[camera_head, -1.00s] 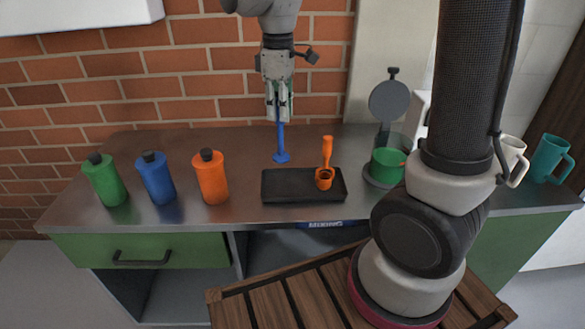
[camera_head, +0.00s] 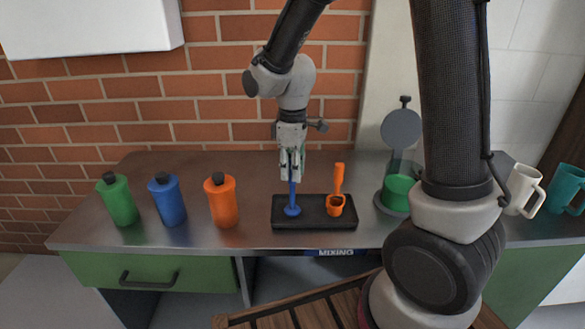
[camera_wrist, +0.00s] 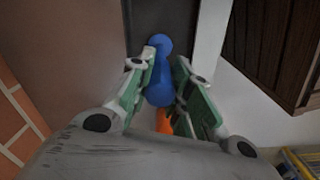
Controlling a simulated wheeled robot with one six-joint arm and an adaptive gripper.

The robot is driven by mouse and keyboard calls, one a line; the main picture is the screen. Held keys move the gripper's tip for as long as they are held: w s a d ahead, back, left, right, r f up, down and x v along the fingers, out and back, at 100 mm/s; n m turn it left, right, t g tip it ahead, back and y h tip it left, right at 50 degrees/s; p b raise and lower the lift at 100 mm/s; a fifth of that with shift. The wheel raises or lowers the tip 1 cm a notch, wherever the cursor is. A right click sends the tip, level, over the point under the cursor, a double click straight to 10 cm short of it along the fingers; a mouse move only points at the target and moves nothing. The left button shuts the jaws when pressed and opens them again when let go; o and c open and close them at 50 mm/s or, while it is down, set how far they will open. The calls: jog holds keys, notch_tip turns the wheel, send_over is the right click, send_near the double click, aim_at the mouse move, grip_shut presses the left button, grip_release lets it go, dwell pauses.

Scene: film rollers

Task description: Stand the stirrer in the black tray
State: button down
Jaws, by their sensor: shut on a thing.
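The blue stirrer (camera_head: 293,198) is upright, with its wide round foot at the bottom. It also shows in the wrist view (camera_wrist: 160,88). My gripper (camera_head: 292,176) is shut on the upper part of its shaft. The foot appears over the left part of the black tray (camera_head: 315,223); whether it touches the tray floor I cannot tell. An orange scoop-like tool (camera_head: 336,197) stands in the right part of the tray, a little apart from the stirrer, with its handle up.
Green (camera_head: 118,202), blue (camera_head: 167,202) and orange (camera_head: 222,203) bottles stand left of the tray. A green cup on a grey stand (camera_head: 399,190) is to the right. White (camera_head: 522,190) and teal (camera_head: 566,188) mugs are farther right. The metal counter (camera_head: 255,175) is clear behind the tray.

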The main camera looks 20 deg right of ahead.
jog(key=c, duration=1.3)
grip_release()
notch_tip(320, 180, up, 12)
jog(key=shift+s+d+r+m+t, duration=0.75)
jog(key=shift+s+d+m, duration=1.1)
jog(key=shift+s+d, duration=1.05)
jog(key=shift+s+d+r+m+t, duration=0.75)
jog(key=shift+s+d+m, duration=1.35)
jog(key=shift+s, duration=1.4)
jog(key=shift+s+d+r+m+t, duration=0.75)
jog(key=shift+s+d+m, duration=0.9)
jog(key=shift+s+d, duration=1.3)
jog(key=shift+s+a, duration=0.25)
